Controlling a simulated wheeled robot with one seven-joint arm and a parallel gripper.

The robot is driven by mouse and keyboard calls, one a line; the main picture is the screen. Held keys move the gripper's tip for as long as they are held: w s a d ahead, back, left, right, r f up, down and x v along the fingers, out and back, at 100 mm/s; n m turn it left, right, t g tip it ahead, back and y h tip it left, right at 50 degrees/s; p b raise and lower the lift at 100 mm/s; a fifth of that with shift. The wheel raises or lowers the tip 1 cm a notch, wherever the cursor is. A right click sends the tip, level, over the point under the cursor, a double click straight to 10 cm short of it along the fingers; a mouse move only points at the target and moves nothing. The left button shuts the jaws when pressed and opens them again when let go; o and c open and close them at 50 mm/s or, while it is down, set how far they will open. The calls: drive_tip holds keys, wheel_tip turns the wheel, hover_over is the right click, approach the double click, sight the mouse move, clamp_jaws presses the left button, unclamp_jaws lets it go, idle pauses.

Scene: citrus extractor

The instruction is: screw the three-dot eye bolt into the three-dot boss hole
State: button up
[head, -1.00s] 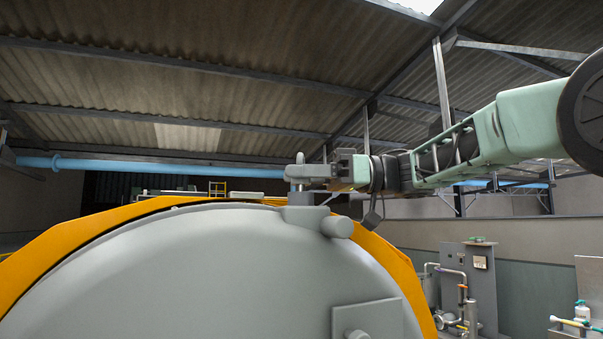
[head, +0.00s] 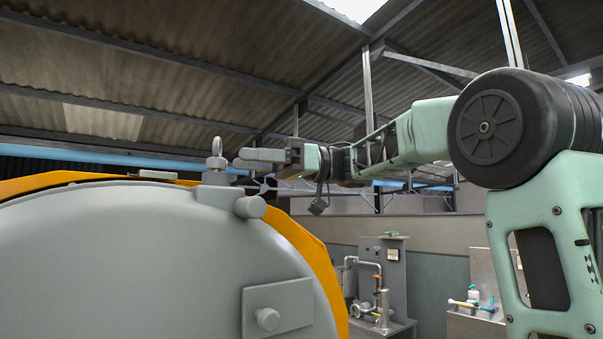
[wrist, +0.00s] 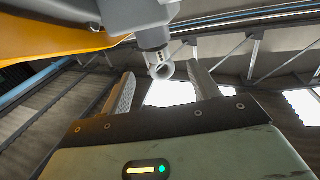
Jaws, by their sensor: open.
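An eye bolt (head: 216,162) with a ring on top stands upright in a grey boss (head: 222,179) on the rim of the big grey drum cover. The wrist view shows the eye bolt (wrist: 159,67) ring-end on, below the grey boss (wrist: 154,36). The hole and thread are hidden.
The grey drum cover (head: 120,260) with an orange rim (head: 309,250) fills the lower left. A grey stub (head: 249,207) sticks out beside the boss, and a plate with a knob (head: 277,308) sits lower. Piped equipment (head: 380,280) stands far behind.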

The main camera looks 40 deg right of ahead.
drive_tip(key=b+v, duration=0.2)
drive_tip(key=v, duration=0.9)
drive_tip(key=shift+d, duration=0.2)
drive_tip(key=shift+s, duration=0.1)
idle(0.8)
